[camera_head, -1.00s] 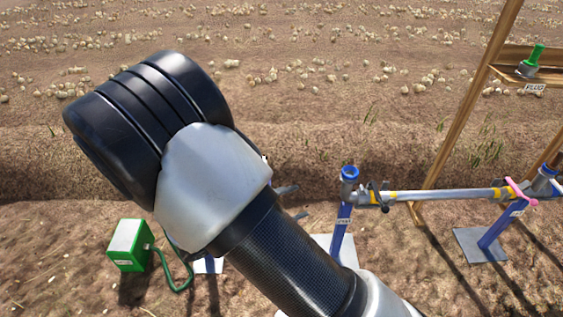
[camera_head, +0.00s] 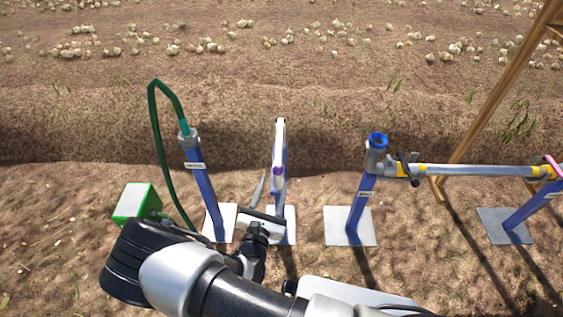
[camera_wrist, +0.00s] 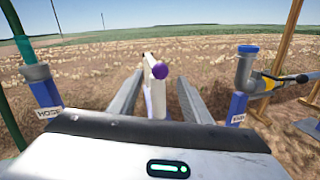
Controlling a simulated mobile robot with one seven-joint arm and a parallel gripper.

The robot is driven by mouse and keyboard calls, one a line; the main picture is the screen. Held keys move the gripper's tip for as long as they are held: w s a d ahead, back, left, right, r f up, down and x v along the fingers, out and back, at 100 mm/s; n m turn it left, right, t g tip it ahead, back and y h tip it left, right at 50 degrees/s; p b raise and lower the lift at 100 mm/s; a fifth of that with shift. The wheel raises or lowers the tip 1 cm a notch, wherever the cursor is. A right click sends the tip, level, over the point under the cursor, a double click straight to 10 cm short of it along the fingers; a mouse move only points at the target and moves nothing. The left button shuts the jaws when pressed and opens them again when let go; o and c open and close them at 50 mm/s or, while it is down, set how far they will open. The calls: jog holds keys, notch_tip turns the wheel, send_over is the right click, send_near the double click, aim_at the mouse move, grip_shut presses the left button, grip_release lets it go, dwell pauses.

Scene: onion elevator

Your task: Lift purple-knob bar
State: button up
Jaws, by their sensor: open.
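The white bar (camera_head: 280,145) with a purple knob (camera_head: 278,171) is at the top of a blue post in the middle of the head view, pointing away from me. In the wrist view the knob (camera_wrist: 160,71) faces me at the bar's near end, with the white bar (camera_wrist: 148,58) behind it. My gripper (camera_head: 270,190) is open, just on the near side of the post. In the wrist view its two fingers stand left and right of the knob and post, with gaps on both sides. Whether the fingertips reach past the knob is hard to tell.
A blue hose post (camera_head: 205,185) with a green hose stands close on the left, near a green box (camera_head: 135,203). On the right, a blue post (camera_head: 362,195) carries a grey horizontal pipe (camera_head: 460,170). A wooden frame (camera_head: 495,95) stands farther right.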

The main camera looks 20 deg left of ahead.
aim_at(281, 162)
jog(key=w, duration=0.3)
jog(key=w+b, duration=0.1)
jog(key=w, duration=0.3)
jog(key=w+b, duration=0.1)
jog(key=w, duration=0.3)
jog(key=shift+a, duration=0.25)
jog(key=shift+r, duration=0.1)
grip_shut()
